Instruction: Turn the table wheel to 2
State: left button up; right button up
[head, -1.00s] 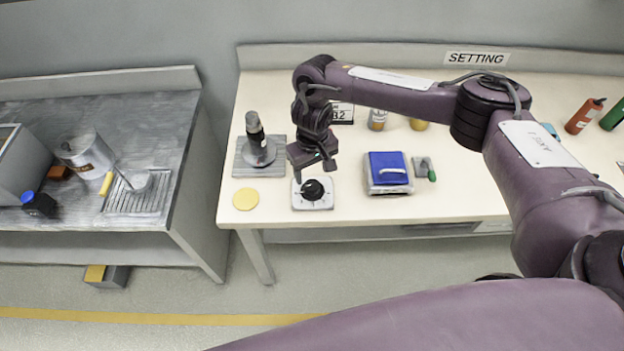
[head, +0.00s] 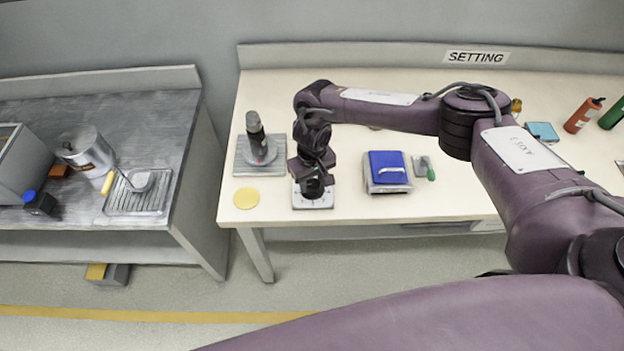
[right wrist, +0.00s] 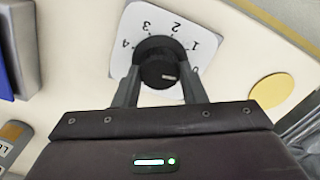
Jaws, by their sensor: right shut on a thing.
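The table wheel is a black knob (right wrist: 156,58) on a white dial plate (right wrist: 133,28) printed with the numbers 0 to 4. The plate (head: 326,200) also shows near the front edge of the right-hand table. In the right wrist view the knob's white mark points right, toward the 0. My right gripper (right wrist: 160,78) has one finger on each side of the knob and is shut on it. In the head view the right gripper (head: 313,187) is above the plate and hides most of the knob. My left gripper is not in view.
Left of the dial are a grey stand with a dark handle (head: 257,140) and a yellow disc (head: 246,198). A SETTING sign (head: 477,57) is on the back panel.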

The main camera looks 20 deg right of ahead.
jog(key=shift+n, duration=0.4)
jog(key=shift+c, duration=0.4)
jog(key=n, duration=0.7)
jog(key=shift+n+b, duration=0.3)
jog(key=n, duration=0.3)
jog(key=shift+n+b, duration=0.3)
jog(key=shift+b, duration=0.1)
jog(key=shift+n+b, duration=0.5)
jog(key=shift+n, duration=1.3)
jog(key=shift+a, duration=0.1)
jog(key=o, duration=1)
